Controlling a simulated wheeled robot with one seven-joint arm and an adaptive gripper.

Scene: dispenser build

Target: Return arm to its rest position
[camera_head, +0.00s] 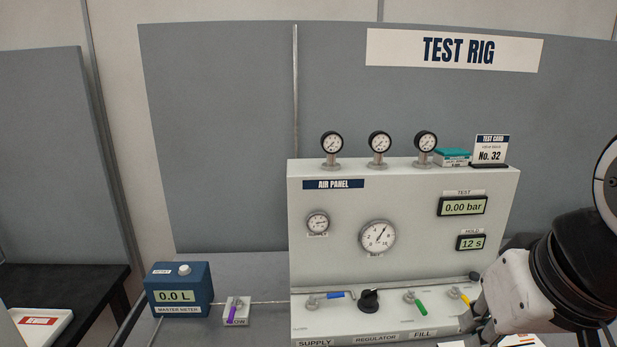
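Part of my arm (565,275), black and white, comes in at the lower right edge. Its white section stands in front of the right end of the air panel (350,245), close to the yellow-handled valve (459,294).
The panel front has a black regulator knob (369,300) and a green valve handle (420,306). A blue master meter (180,289) reading 0.0 L and a purple-handled valve (233,312) stand to the left. A dark table (75,285) is at far left.

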